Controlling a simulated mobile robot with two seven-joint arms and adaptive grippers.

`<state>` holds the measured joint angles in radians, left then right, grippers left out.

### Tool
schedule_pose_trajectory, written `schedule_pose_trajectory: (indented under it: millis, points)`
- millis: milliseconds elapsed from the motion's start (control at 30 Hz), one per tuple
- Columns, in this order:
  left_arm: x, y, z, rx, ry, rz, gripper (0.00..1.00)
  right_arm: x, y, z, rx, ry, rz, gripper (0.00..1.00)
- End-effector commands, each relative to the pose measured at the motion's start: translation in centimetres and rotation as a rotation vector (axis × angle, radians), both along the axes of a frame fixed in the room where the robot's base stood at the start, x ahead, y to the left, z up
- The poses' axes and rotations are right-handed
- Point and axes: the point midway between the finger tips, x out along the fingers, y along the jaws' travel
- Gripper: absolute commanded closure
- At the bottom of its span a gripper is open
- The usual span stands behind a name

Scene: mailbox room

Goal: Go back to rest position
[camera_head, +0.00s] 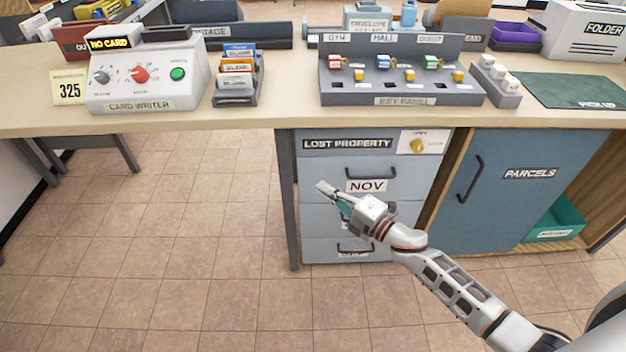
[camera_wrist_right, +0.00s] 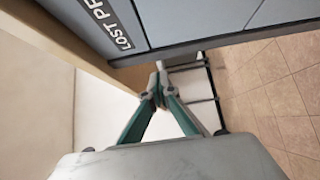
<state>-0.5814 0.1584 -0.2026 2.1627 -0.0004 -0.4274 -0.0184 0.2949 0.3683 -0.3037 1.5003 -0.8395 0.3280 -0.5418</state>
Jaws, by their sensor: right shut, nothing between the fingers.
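My right gripper (camera_head: 327,192) is in front of the grey drawer unit below the desk, near the drawer labelled NOV. Its arm comes in from the lower right of the head view. In the right wrist view its green and grey fingers (camera_wrist_right: 159,88) meet at the tips, with nothing between them. The gripper looks apart from the drawer handles, though the gap is hard to judge. My left gripper is in neither view.
The desk (camera_head: 290,105) bears a card writer (camera_head: 145,85), a card rack (camera_head: 237,78) and a key panel (camera_head: 402,78). The tiled floor at left is clear.

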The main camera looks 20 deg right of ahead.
Motion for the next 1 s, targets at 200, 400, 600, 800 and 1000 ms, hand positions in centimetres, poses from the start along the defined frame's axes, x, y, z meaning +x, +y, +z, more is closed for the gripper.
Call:
schedule_pose_trajectory:
  millis: [200,400,600,800,1000]
  points:
    - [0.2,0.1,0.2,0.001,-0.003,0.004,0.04,-2.3,-1.2,0.0,0.001,0.0,0.0,1.0]
    - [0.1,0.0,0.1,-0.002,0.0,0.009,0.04,-2.8,-1.5,0.0,0.001,0.0,0.001,1.0]
    - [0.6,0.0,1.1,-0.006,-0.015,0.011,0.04,-3.8,-1.3,0.4,0.054,0.032,-0.022,1.0]
    - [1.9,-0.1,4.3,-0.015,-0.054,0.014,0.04,-9.1,-1.0,0.5,0.333,0.227,-0.154,1.0]
    - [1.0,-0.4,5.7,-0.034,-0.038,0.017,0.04,-17.7,-0.7,-1.7,0.676,0.527,-0.344,1.0]
